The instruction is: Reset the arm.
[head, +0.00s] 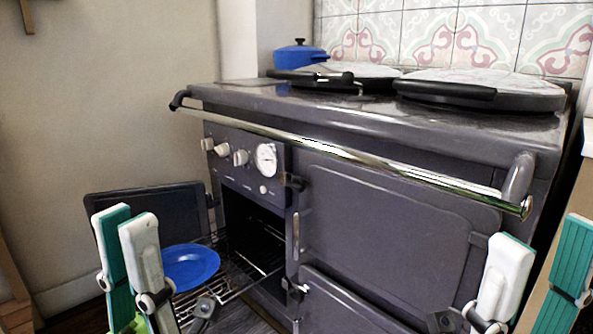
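My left gripper (125,212) is at the lower left, in front of the pulled-out oven rack and blue plate. My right gripper (541,236) is at the lower right, in front of the stove's right side. Its white and teal fingers are wide apart and empty. Most of both arms is out of the picture.
A dark range stove (390,215) with a long metal rail (330,150) fills the middle. Its lower left oven door (150,215) is open. A blue plate (190,265) lies on the wire rack (235,268). A blue pot (298,54) stands behind the round lids.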

